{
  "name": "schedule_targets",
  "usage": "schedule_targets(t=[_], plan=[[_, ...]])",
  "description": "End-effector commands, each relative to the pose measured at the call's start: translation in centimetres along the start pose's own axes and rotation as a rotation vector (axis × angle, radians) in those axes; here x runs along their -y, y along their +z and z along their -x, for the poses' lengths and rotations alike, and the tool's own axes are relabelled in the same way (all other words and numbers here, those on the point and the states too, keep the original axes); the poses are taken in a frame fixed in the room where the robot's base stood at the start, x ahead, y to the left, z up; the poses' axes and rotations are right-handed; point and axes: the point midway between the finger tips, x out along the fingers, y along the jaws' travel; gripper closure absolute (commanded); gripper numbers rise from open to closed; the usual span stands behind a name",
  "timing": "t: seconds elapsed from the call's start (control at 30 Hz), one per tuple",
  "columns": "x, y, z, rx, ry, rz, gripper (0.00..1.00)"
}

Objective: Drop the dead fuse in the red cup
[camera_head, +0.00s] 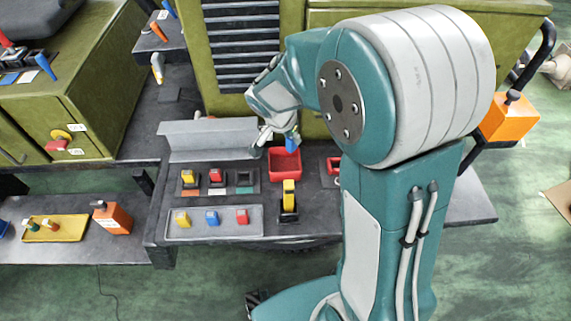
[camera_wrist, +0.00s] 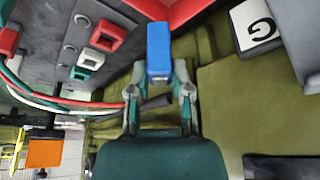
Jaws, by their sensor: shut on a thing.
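My gripper (camera_head: 284,139) is shut on a blue fuse (camera_head: 291,145). The fuse hangs at the rim of the red cup (camera_head: 284,164), above its back part. In the wrist view the blue fuse (camera_wrist: 158,48) sits between the two fingers (camera_wrist: 158,84), with red cup wall (camera_wrist: 178,10) beyond its far end. The cup is an open square bin on the dark bench; the bottom that shows is bare. I cannot tell whether the fuse touches the rim.
Left of the cup, a socket panel (camera_head: 217,190) holds yellow and red fuses; its green socket (camera_head: 244,180) looks empty. A grey tray (camera_head: 228,233) holds yellow, blue and red fuses. A black holder with a yellow fuse (camera_head: 289,194) stands in front of the cup.

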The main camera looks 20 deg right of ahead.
Motion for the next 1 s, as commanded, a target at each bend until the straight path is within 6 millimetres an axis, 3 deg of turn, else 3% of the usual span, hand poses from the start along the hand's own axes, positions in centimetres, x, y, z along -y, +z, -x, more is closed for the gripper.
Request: schedule_targets(t=[0.2,0.47,0.5,0.57,1.0], plan=[[-0.01,0.55,-1.16,0.001,0.0,0.001,1.0],[0.01,0.58,-1.22,0.001,-0.001,0.001,1.0],[0.01,0.58,-1.22,0.001,-0.001,0.001,0.55],[0.01,0.57,-1.21,0.001,-0.001,0.001,0.33],[0.05,0.54,-0.77,0.0,-0.002,0.0,0.33]])
